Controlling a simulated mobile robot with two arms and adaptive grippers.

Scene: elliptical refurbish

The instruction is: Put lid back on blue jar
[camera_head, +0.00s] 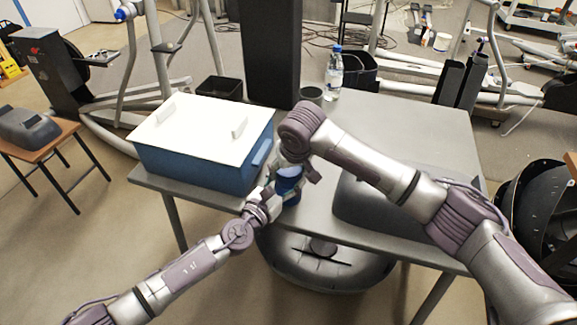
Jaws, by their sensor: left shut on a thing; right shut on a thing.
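The blue jar (289,186) is upright near the table's front edge, at the middle of the view. My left gripper (282,190) comes in from the lower left and is shut on the jar's side. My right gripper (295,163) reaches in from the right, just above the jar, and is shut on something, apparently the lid. A lighter blue round top (289,171) shows at the jar's upper end under the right gripper. The grippers hide much of both, and I cannot tell whether lid and jar touch.
A blue box with a white handled cover (205,160) stands left of the jar. A dark grey curved object (355,205) lies on the right. The grey table (400,125) is clear at the back right.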

